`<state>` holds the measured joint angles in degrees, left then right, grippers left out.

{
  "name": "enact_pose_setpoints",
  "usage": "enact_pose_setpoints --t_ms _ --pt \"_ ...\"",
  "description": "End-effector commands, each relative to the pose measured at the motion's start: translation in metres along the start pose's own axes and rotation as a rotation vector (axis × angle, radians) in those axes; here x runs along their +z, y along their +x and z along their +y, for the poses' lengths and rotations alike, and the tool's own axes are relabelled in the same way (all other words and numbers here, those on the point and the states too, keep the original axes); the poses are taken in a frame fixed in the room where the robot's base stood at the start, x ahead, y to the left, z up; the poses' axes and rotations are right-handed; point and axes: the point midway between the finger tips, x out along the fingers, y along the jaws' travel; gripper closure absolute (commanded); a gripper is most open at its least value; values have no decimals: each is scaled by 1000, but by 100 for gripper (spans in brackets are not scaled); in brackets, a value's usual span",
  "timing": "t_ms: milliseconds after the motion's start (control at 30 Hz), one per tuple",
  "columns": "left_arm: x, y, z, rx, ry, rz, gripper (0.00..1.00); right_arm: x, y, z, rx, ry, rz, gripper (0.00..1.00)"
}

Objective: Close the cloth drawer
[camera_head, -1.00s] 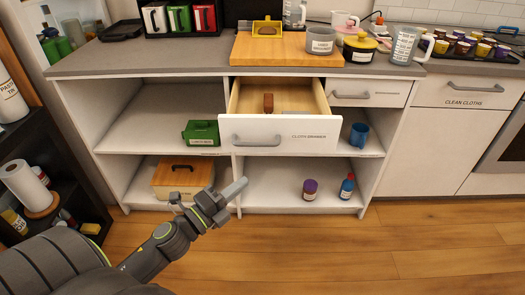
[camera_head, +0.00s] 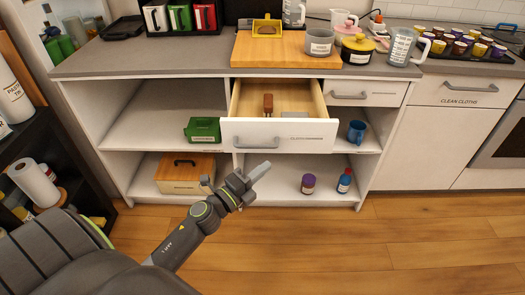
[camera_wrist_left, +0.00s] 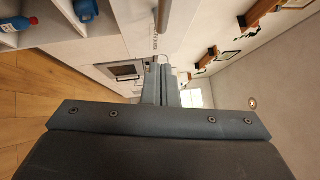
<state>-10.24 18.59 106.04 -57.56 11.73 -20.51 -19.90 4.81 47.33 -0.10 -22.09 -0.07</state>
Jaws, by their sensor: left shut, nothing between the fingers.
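The cloth drawer (camera_head: 308,135) is pulled open under the counter in the head view. It has a white front with a grey bar handle (camera_head: 256,142) and a pale wooden inside. A brown object (camera_head: 268,103) and a grey flat object (camera_head: 294,114) lie in it. My left gripper (camera_head: 260,171) is shut and empty, in front of the shelf and just below the drawer's handle in the picture. It looks apart from the drawer front. Its closed fingers also show in the left wrist view (camera_wrist_left: 166,88). My right gripper is not in view.
A smaller closed drawer (camera_head: 360,93) sits to the right. The shelf holds a green box (camera_head: 203,130), a wooden lidded box (camera_head: 186,172), a blue mug (camera_head: 357,131), a purple-lidded jar (camera_head: 308,183) and a blue bottle (camera_head: 345,180). The floor to the right is clear.

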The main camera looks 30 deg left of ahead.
Motion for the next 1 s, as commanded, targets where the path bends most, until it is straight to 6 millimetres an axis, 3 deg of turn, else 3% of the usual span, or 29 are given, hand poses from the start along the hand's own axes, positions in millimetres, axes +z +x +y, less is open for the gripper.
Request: enact_pose_setpoints --t_ms 100,300,800,1000 --pt "12 16 0 0 4 1 100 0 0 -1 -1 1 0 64" --pt "26 29 1 0 2 0 100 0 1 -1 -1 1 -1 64" --pt "30 32 1 1 0 0 100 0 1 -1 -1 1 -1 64" --pt "42 44 5 0 3 0 100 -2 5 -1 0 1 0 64"
